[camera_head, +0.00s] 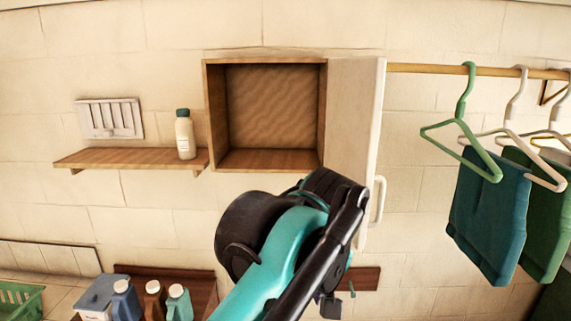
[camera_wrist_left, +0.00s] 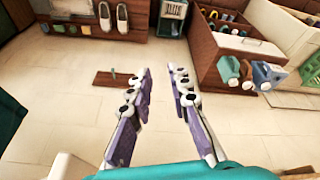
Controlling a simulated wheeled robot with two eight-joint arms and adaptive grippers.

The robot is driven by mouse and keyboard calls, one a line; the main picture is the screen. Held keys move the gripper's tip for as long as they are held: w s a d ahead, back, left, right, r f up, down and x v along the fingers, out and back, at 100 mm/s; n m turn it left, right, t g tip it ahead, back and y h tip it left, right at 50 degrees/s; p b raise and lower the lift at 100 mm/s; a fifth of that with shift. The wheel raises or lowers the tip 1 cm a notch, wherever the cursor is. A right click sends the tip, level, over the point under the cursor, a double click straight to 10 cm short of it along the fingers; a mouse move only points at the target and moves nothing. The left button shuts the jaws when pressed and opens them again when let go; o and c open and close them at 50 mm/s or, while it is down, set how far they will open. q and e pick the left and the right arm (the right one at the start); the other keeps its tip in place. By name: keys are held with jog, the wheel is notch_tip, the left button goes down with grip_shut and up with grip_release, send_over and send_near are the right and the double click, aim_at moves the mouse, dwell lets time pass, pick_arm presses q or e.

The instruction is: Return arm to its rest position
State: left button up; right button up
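One of my arms, teal and black, rises from the bottom edge into the middle of the head view, in front of the open cabinet's lower part. No gripper can be made out clearly at its end there. In the left wrist view my left gripper (camera_wrist_left: 160,95) has its two purple and white fingers spread apart with nothing between them. A pale tiled surface shows beyond the fingertips. My right gripper is not in view.
An empty wooden cabinet (camera_head: 214,110) has its white door (camera_head: 350,110) swung open to the right. A shelf (camera_head: 120,158) holds a white bottle (camera_head: 185,135). Towels (camera_head: 488,220) hang at right from a rail (camera_head: 420,69). Several bottles (camera_head: 178,302) stand at lower left.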

pick_arm(q)
jog(key=s+a+f+m+t+b, duration=0.1)
jog(key=a+f+b, duration=0.5)
jog(key=f, duration=0.9)
jog(key=s+a+f+m+t+b, duration=0.1)
jog(key=s+a+f+b, duration=0.2)
jog(key=a+f+b, duration=0.4)
jog(key=s+a+f+m+t+b, duration=0.1)
jog(key=s+a+f+b, duration=0.2)
jog(key=f, duration=2)
jog(key=a+b, duration=0.3)
jog(key=a, duration=0.3)
jog(key=shift+f+m+t, duration=0.3)
jog(key=shift+f+m, duration=0.1)
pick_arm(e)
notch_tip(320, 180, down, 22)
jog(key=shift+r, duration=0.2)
